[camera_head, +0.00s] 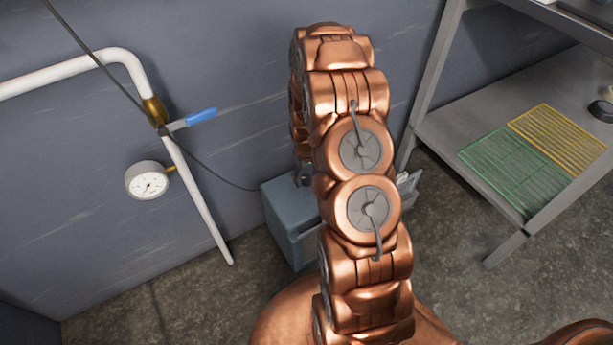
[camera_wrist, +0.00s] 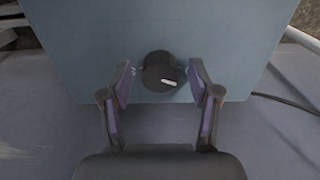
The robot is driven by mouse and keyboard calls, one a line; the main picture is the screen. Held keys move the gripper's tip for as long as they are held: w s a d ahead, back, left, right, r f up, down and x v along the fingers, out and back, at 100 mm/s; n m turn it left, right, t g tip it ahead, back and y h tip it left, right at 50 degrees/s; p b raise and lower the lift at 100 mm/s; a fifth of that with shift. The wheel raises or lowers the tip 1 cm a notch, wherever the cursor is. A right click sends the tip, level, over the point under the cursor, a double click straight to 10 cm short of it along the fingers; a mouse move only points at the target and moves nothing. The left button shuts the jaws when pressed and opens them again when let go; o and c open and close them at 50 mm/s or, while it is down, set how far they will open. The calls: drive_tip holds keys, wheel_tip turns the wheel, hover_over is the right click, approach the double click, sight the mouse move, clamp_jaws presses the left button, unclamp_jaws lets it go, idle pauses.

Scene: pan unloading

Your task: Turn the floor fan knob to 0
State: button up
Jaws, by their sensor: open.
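A round dark knob (camera_wrist: 158,72) with a white pointer mark sits on a flat blue-grey panel in the wrist view. The mark lies on the knob's lower right part and points to the right and slightly down. My gripper (camera_wrist: 164,82) is open, with one finger on each side of the knob. Gaps show between the fingers and the knob. In the head view the blue-grey box (camera_head: 284,222) stands on the floor by the wall, partly hidden behind my arm. The knob is hidden there, and only a small part of my gripper (camera_head: 303,178) shows above the box.
A white pipe (camera_head: 198,200) with a blue-handled valve (camera_head: 201,117) and a round gauge (camera_head: 148,181) is on the wall at left. A metal shelf (camera_head: 455,122) at right holds a green rack (camera_head: 515,170) and a yellow rack (camera_head: 558,138). A dark cable runs to the box.

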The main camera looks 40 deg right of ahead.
wheel_tip(320, 180, up, 12)
idle(0.9)
idle(0.3)
wheel_tip(320, 180, up, 13)
drive_tip(key=p, duration=0.7)
hover_over(306, 178)
drive_tip(key=s+a, duration=0.3)
drive_tip(key=a, duration=0.2)
drive_tip(key=s+a+r+p, duration=0.4)
drive_tip(key=r+p, duration=0.1)
drive_tip(key=r, duration=0.4)
drive_tip(key=s+a+r+p, duration=0.4)
drive_tip(key=s+a+r, duration=0.1)
drive_tip(key=r, duration=0.4)
drive_tip(key=s+a+r+g+p, duration=0.1)
drive_tip(key=s+a+r+p, duration=0.2)
drive_tip(key=s+r+p, duration=0.4)
drive_tip(key=s+a+r+p, duration=0.3)
drive_tip(key=s+r+p, duration=0.4)
drive_tip(key=s+r, duration=0.4)
drive_tip(key=shift+s+a+r+n+g, duration=0.2)
drive_tip(key=shift+a+r+n+g, duration=0.15)
drive_tip(key=shift+r, duration=0.4)
